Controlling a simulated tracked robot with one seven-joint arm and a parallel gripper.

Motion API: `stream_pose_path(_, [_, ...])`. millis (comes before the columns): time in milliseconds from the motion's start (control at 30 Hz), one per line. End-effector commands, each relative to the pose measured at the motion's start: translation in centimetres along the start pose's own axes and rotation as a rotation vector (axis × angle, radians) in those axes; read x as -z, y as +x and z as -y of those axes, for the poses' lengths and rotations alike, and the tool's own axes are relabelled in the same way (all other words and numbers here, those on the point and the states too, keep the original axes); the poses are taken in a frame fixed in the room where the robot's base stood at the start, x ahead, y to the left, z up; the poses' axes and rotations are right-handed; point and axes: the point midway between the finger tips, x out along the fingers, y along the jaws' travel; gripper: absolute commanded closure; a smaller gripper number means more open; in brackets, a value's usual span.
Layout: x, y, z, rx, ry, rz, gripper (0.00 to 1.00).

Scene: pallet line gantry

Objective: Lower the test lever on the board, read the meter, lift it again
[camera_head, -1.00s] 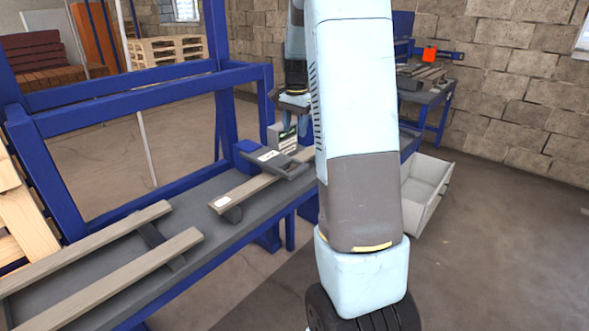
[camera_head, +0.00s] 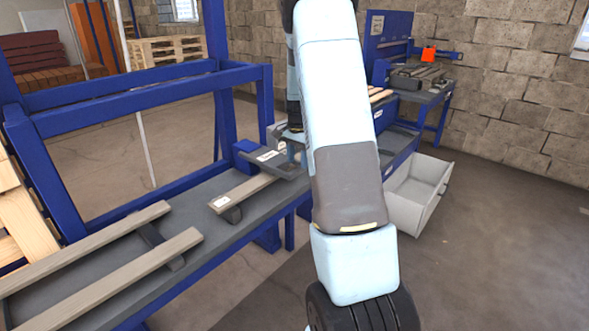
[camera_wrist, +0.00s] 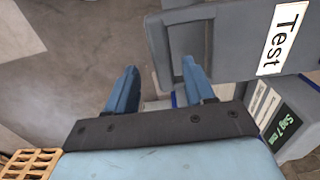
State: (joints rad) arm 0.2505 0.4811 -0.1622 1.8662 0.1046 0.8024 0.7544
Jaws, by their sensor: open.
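The test lever is a grey piece with a white "Test" label (camera_head: 267,156), lying low across a wooden board (camera_head: 243,192) on the line. In the wrist view the lever's labelled grey body (camera_wrist: 232,42) fills the upper right. My gripper (camera_wrist: 158,77) is open and empty, its blue fingers apart. The right finger is close to the lever's grey end; I cannot tell if they touch. In the head view my gripper (camera_head: 292,150) hangs over the handle end, partly hiding it. The meter's dark display (camera_wrist: 285,128) shows green text, seemingly "Sag 7 mm", tilted.
A blue gantry frame (camera_head: 130,88) stands behind the grey line bed (camera_head: 105,236). Other rails lie on the bed at the left. A blue workbench (camera_head: 425,98) stands against the back wall.

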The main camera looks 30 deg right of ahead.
Motion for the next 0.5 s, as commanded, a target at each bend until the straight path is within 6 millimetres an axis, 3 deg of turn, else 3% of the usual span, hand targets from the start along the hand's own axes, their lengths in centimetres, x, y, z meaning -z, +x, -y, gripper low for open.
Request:
stream_pose_path(200, [0.0, 2.8, -0.1, -0.001, 0.0, 0.001, 0.47])
stream_pose_path(500, [0.0, 3.8, 0.0, 0.0, -0.001, 0.0, 0.47])
